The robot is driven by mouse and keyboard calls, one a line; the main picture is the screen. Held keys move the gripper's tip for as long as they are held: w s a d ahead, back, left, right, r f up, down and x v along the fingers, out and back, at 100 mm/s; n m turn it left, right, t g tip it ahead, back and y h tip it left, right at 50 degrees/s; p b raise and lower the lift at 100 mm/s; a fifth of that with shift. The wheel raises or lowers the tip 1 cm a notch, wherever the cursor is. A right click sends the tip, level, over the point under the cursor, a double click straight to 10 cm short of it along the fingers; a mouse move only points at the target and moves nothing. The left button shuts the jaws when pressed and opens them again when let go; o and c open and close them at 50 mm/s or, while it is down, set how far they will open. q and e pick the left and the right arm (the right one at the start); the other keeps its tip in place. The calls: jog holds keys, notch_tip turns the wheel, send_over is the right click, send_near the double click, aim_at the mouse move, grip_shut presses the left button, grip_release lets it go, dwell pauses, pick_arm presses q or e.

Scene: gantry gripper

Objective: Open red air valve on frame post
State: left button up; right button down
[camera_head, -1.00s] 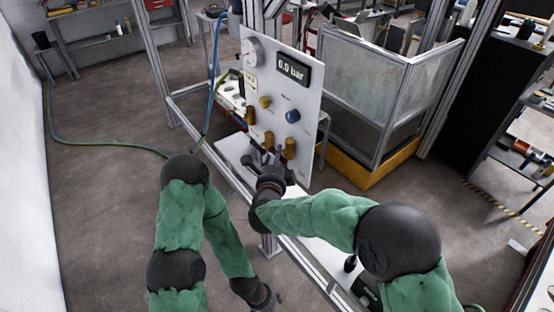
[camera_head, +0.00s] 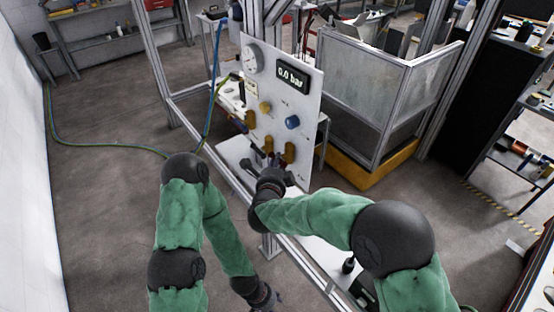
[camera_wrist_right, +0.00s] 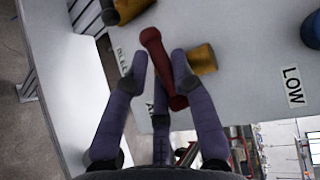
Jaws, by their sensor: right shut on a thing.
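The red valve handle (camera_wrist_right: 165,62) shows in the right wrist view as a long lever with a knobbed end, lying slightly slanted beside a brass fitting (camera_wrist_right: 201,58). My right gripper (camera_wrist_right: 158,72) is shut on it, its purple fingers on either side of the lever. In the head view my right gripper (camera_head: 272,164) is at the lower part of the white panel (camera_head: 307,125) and hides most of the valve. My left gripper (camera_head: 266,298) hangs low near the bottom edge, away from the panel; its fingers are too small to read.
The panel carries a round gauge (camera_head: 252,59), a display (camera_head: 292,78) reading 0.0 bar, a blue knob (camera_head: 292,122) and several brass fittings. Metal frame posts (camera_head: 155,62) stand around it. A grey-walled enclosure (camera_head: 358,92) with a yellow base is behind.

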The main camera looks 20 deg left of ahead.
jog(key=n+g+h+p, duration=0.2)
jog(key=g+h+p, duration=0.1)
jog(key=p, duration=0.5)
jog(key=n+g+h+p, duration=0.2)
jog(key=n+g+p, duration=0.1)
jog(key=p, duration=0.6)
jog(key=r+n+g+h+p, duration=0.1)
jog(key=n+g+h+p, duration=0.1)
jog(key=p, duration=0.6)
jog(key=shift+w+a+r+g+h, duration=0.1)
jog(key=shift+w+a+g+h, duration=0.15)
jog(key=shift+g+h, duration=0.5)
jog(key=shift+r+n, duration=0.1)
jog(key=shift+n, duration=0.2)
jog(key=c, duration=1.1)
grip_release()
jog(key=shift+o, duration=0.2)
jog(key=shift+a, duration=0.1)
